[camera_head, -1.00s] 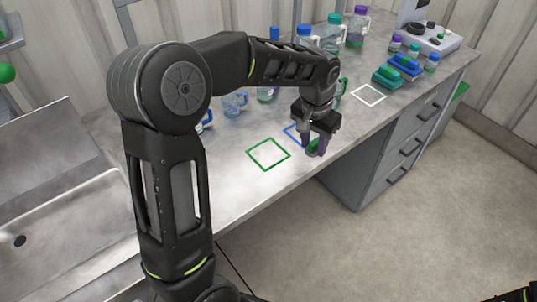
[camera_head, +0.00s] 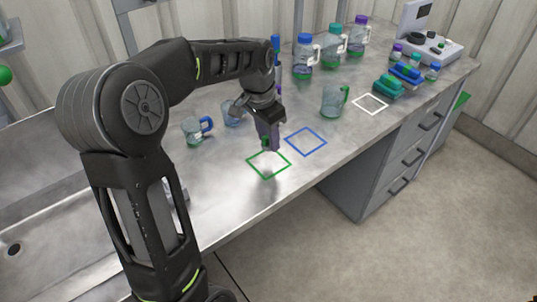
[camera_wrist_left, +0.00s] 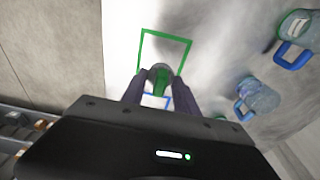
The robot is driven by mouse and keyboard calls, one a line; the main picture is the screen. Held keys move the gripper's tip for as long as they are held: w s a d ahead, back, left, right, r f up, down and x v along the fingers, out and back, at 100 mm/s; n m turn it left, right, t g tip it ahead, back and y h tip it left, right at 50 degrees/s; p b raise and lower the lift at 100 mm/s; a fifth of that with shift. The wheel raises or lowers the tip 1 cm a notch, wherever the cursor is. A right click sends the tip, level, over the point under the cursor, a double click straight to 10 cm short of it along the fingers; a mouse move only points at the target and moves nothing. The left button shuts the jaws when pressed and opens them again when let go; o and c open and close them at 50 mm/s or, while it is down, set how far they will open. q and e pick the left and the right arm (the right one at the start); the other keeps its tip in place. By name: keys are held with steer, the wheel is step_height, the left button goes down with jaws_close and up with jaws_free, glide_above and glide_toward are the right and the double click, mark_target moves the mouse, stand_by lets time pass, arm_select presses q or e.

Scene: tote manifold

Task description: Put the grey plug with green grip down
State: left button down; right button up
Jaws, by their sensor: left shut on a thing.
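My left gripper (camera_head: 268,140) is shut on the grey plug with green grip (camera_wrist_left: 160,76), which shows between the fingers in the left wrist view. In the head view the fingers mostly hide the plug, and only a bit of green shows. The gripper points down at the back edge of the green square outline (camera_head: 268,164) on the bench. In the wrist view the plug overlaps the near part of the green outline (camera_wrist_left: 166,32). I cannot tell whether the plug touches the bench. My right gripper is not in view.
A blue square outline (camera_head: 306,141) lies right of the green one, and a white one (camera_head: 370,104) farther right. A green-handled mug (camera_head: 334,101) stands behind the blue outline. Blue-handled mugs (camera_head: 193,131) stand at the left. Several bottles (camera_head: 304,58) line the back.

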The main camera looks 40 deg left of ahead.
mark_target(267, 147)
arm_select(q)
steer(key=shift+f, duration=1.15)
steer(key=shift+f, duration=1.85)
steer(key=shift+f, duration=0.2)
steer(key=c, duration=0.9)
jaws_free()
steer(key=shift+r, duration=0.15)
steer(key=r, duration=0.4)
steer(key=s+r, duration=0.1)
steer(key=r, duration=0.7)
steer(key=shift+s+a, duration=0.2)
steer(key=shift+s, duration=0.15)
